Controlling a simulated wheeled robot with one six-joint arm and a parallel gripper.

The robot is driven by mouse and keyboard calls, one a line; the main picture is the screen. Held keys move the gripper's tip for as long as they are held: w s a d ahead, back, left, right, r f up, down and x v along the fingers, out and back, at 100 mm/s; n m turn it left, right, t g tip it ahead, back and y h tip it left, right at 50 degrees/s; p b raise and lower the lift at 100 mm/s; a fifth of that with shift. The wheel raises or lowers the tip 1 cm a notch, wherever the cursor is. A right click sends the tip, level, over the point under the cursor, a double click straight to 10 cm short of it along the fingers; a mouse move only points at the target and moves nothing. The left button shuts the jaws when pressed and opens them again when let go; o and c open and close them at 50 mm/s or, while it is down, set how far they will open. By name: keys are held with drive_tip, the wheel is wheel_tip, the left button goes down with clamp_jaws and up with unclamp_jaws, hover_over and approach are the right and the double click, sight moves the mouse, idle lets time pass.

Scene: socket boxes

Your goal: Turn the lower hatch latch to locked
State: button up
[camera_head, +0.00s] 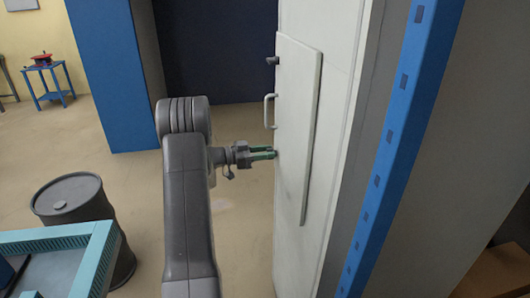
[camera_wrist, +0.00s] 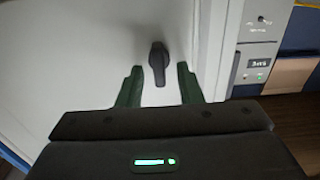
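The hatch (camera_head: 299,110) is a flat pale panel on the tall white cabinet at the right of the head view. An upper dark latch (camera_head: 272,60) and a pale bar handle (camera_head: 268,110) show on its left edge. My gripper (camera_head: 272,153) points at the hatch's left edge, below the handle. In the wrist view a dark latch knob (camera_wrist: 158,60) stands on the white surface, with its narrow end pointing down. My gripper (camera_wrist: 158,82) has its green fingers apart on either side of the knob's lower end, with gaps showing. In the head view the lower latch is hidden at the fingertips.
A blue upright (camera_head: 385,150) with slots runs along the cabinet's right side. A dark drum (camera_head: 75,205) and a teal-edged table (camera_head: 95,262) stand at the lower left. A panel with a small display (camera_wrist: 258,64) is right in the wrist view. Open floor lies left of the cabinet.

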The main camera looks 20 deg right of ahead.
clamp_jaws()
drive_tip(key=shift+f+b, duration=0.15)
drive_tip(key=shift+b, duration=0.5)
drive_tip(key=n+b, duration=0.3)
drive_tip(key=n, duration=0.1)
drive_tip(key=n+b, duration=0.3)
drive_tip(key=n, duration=0.1)
drive_tip(key=w+n+b, duration=0.1)
drive_tip(key=n+b, duration=0.3)
drive_tip(key=shift+f, duration=0.15)
drive_tip(key=n, duration=0.5)
drive_tip(key=shift+d+f+n+p, duration=0.1)
drive_tip(key=shift+f+n+p, duration=0.1)
drive_tip(key=shift+n+p, duration=0.2)
